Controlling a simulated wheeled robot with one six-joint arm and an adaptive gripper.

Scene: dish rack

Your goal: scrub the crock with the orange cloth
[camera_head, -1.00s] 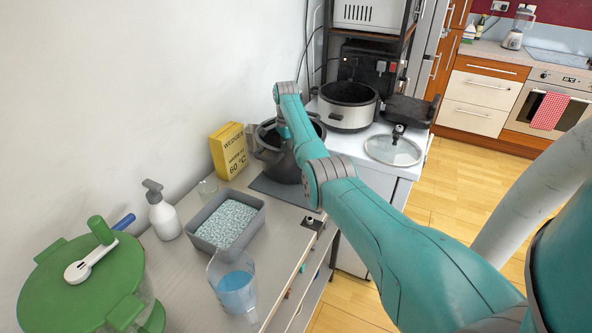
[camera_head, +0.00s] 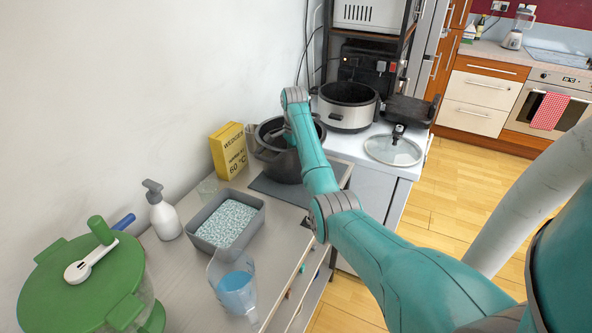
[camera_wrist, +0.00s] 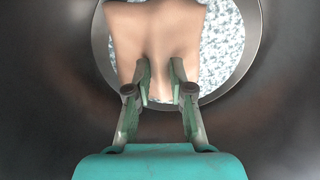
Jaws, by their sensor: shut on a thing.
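The crock (camera_head: 268,157) is a dark round pot with side handles, upright on a dark mat (camera_head: 270,187) on the counter. In the wrist view its smooth dark inner wall (camera_wrist: 50,85) surrounds my gripper (camera_wrist: 160,78). My gripper points down inside the crock, its fingers shut on the orange cloth (camera_wrist: 150,35), which looks pale orange-tan. The cloth spreads over part of the crock's bottom, where a white-blue speckled surface (camera_wrist: 222,40) shows beside it. In the head view my arm hides the gripper, the cloth and part of the crock.
A yellow box (camera_head: 229,151) stands left of the crock. Behind stand a silver cooker (camera_head: 347,117) and a glass lid (camera_head: 393,150). A green-lidded container (camera_head: 75,285) is front left.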

